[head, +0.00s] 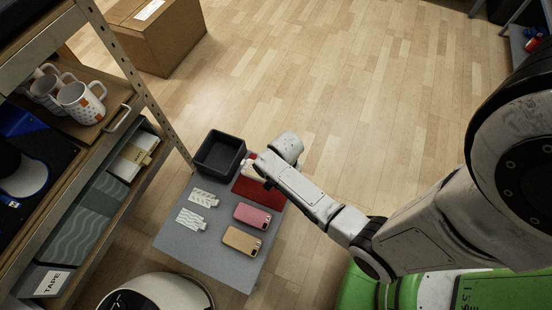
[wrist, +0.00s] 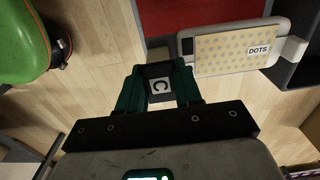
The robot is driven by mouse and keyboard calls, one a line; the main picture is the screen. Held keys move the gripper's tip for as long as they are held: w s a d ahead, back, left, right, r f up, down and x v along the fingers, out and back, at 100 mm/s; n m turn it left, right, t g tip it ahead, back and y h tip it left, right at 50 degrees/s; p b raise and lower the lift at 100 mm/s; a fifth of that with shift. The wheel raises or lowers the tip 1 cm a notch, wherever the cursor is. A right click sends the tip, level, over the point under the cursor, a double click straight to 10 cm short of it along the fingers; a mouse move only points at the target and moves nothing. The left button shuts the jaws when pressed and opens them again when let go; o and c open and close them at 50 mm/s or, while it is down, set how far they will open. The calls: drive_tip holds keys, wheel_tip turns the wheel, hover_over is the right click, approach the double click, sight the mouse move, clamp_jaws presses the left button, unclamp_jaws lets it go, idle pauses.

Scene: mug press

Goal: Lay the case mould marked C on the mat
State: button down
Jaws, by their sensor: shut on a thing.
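My gripper (wrist: 160,84) is shut on a dark block marked C, the case mould (wrist: 160,87), of which only this end shows between the teal fingers. Just beyond the fingertips is a pale case with a dotted sheet reading DOTS (wrist: 235,48). It overlaps the table's edge in the wrist view; whether it joins the mould is hidden. The red mat (wrist: 200,14) lies beyond it. In the head view my gripper (head: 262,170) is over the far part of the mat (head: 262,192), with the pale case (head: 250,169) at its tip. The mould's height above the mat cannot be told.
A dark bin (head: 219,154) stands beside the mat on the grey table (head: 185,245). A pink case (head: 252,216), a tan case (head: 242,241) and two white patterned sheets (head: 203,198) lie nearby. A shelf with mugs (head: 80,101) is at left. A cardboard box (head: 160,40) stands behind.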

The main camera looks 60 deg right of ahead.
drive_tip(key=w+f, duration=0.1)
drive_tip(key=w+d+f+b, duration=0.1)
drive_tip(key=w+f, duration=0.1)
drive_tip(key=shift+f, duration=0.3)
drive_tip(key=shift+w+f+b, duration=0.15)
drive_tip(key=shift+f+b, duration=0.55)
drive_tip(key=shift+f, duration=1.05)
drive_tip(key=c, duration=0.8)
unclamp_jaws()
drive_tip(key=shift+o, duration=0.2)
